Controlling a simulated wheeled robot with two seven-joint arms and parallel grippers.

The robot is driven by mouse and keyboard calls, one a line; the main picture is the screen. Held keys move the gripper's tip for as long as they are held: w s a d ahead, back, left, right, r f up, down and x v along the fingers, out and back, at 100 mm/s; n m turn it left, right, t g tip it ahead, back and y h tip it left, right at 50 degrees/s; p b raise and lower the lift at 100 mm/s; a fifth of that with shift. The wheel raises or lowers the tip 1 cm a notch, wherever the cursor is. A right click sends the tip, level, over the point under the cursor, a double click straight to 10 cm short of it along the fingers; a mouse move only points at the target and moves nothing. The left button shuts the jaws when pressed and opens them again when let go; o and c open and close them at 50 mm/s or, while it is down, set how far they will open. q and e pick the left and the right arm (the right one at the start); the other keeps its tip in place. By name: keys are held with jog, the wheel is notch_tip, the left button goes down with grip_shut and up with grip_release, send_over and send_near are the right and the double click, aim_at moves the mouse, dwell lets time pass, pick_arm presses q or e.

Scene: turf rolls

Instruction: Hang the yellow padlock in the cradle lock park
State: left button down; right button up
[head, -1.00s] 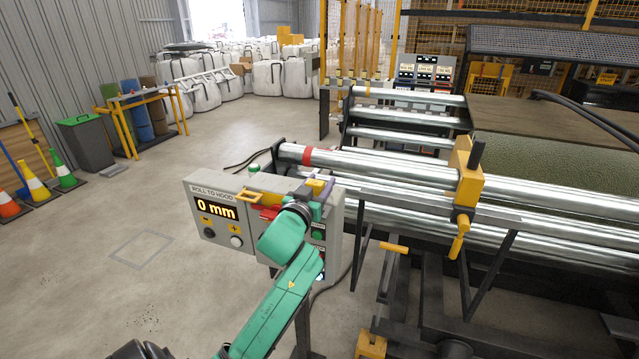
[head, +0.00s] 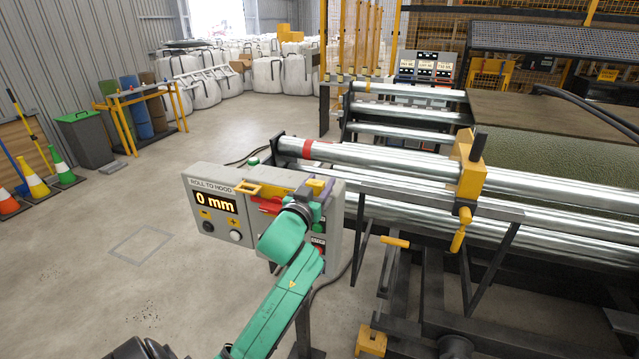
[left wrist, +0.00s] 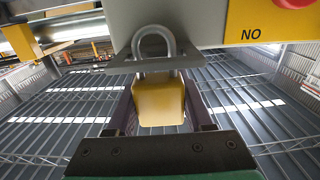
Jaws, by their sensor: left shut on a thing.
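The yellow padlock (left wrist: 160,101) shows in the left wrist view, between the two fingers of my left gripper (left wrist: 160,118). Its grey shackle (left wrist: 154,40) points up. A thin grey ledge (left wrist: 135,61) on the underside of the grey box crosses between shackle and body; I take it for the cradle lock park. I cannot tell whether the padlock's weight rests on it. My right gripper is not in view.
The control box reads 0 mm and carries a yellow bracket (head: 247,187) and a red part (head: 268,205). Steel rollers (head: 390,165) and a yellow clamp (head: 465,175) stand to the right.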

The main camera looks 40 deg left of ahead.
pick_arm(q)
jog(key=shift+f+b, duration=0.4)
jog(key=shift+f, duration=0.2)
jog(key=shift+c, duration=1)
grip_release()
jog(key=shift+s, duration=0.1)
jog(key=shift+s+d+f, duration=0.1)
jog(key=shift+s+f, duration=0.05)
jog(key=shift+s, duration=0.15)
jog(key=p+v, duration=0.2)
jog(key=v, duration=1.2)
jog(key=shift+w, duration=0.1)
